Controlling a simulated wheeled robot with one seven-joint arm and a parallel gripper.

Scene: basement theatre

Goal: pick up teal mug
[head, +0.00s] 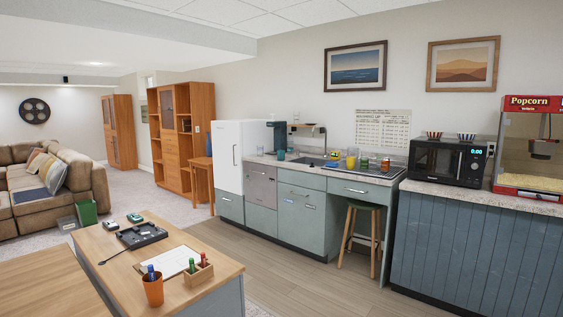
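A small teal object (281,155), which looks like the teal mug, stands on the kitchen counter (262,157) along the back wall. It is just below and right of a dark coffee maker (276,134) and left of the sink (306,160). It is far off and small, so its handle cannot be made out. My gripper is not in view.
A wooden table (215,262) with a dark tray (142,236), an orange cup (153,290) and a pen box (197,273) fills the lower left. A stool (361,206) stands under the counter. Wooden floor (290,265) lies clear between table and cabinets.

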